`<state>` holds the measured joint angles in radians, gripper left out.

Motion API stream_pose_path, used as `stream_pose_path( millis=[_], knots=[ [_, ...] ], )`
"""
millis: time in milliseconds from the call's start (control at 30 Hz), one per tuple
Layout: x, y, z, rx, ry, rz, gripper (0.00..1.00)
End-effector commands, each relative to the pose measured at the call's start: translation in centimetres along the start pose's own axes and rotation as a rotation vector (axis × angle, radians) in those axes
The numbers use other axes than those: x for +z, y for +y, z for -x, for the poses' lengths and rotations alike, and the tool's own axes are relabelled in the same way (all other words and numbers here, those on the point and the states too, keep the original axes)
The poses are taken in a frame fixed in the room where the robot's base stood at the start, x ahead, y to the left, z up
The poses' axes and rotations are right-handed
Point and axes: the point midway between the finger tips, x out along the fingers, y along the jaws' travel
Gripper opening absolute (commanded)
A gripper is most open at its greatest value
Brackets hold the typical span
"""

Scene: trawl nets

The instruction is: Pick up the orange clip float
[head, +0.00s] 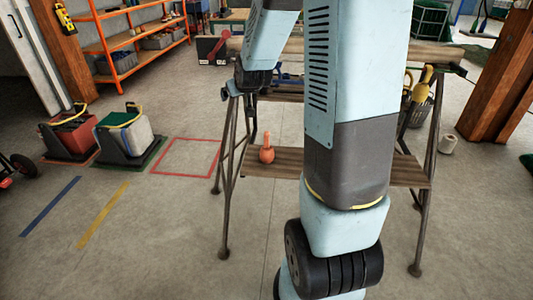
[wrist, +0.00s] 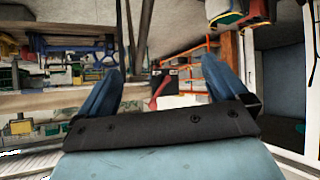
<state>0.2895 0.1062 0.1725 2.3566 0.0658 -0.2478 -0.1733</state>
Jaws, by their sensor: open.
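An orange float (head: 267,154) with a narrow upright neck stands on the low wooden shelf (head: 280,170) of the trestle stand, left of my arm in the head view. I cannot make it out in the wrist view. My gripper (wrist: 160,75) shows in the wrist view with its two blue fingers wide apart and nothing between them. It is apart from the float. My arm hides the middle of the stand in the head view, and I cannot make out the gripper's fingers there.
The trestle's legs (head: 229,180) flank the shelf. A red bin (head: 72,135) and a white bin (head: 125,138) stand at left, beside a red floor outline (head: 187,157). An orange rack (head: 115,60) stands behind. A dark basket (head: 417,105) is at right. The front floor is clear.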

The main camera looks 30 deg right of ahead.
Motion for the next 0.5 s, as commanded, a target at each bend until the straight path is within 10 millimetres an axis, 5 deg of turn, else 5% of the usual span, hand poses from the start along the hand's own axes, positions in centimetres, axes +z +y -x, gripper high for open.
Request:
stream_pose_path(
  millis=[500],
  knots=[
    [5.6, 3.4, -14.3, 0.051, 0.193, -0.018, 1.00]
  ],
)
